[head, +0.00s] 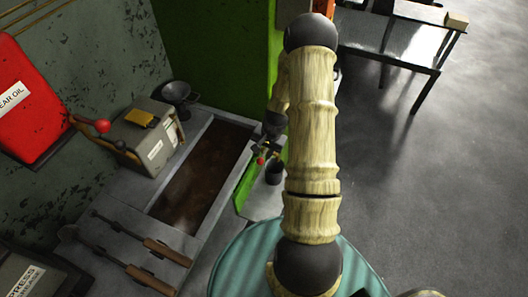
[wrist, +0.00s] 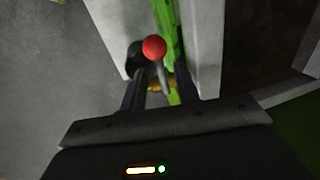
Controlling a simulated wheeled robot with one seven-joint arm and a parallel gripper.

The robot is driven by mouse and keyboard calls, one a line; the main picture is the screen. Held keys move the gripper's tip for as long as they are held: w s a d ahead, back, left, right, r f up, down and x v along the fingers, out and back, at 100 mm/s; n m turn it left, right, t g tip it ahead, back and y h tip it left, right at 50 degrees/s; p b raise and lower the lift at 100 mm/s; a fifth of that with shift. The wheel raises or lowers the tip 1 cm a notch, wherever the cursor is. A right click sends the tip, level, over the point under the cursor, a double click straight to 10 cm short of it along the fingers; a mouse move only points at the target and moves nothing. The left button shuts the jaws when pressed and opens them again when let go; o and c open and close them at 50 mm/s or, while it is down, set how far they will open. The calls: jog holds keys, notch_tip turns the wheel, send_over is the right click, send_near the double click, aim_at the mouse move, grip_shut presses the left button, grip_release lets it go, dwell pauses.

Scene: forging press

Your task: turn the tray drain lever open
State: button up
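The tray drain lever has a red ball knob (wrist: 154,48) on a thin grey stem, above a brass-coloured valve body (wrist: 155,86). In the head view its red knob (head: 261,160) shows at the front edge of the tray, beside a green strip. My gripper (wrist: 161,84) is open, with one finger on each side of the stem and gaps visible between. The knob lies beyond the fingertips in the wrist view. In the head view my gripper (head: 270,146) is small and partly hidden by my arm. Contact with the lever cannot be told.
A dark bucket (head: 275,174) stands just below the valve. The long tray (head: 208,125) holds brown liquid. A grey box (head: 141,140) with another red-knobbed lever (head: 102,126) stands left. Tongs (head: 120,265) lie on the ledge. Open floor lies right, with a table (head: 400,45) behind.

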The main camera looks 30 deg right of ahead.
jog(key=shift+w+f, duration=0.15)
jog(key=shift+f, duration=0.75)
jog(key=shift+a, duration=0.1)
jog(key=shift+c, duration=0.2)
grip_shut()
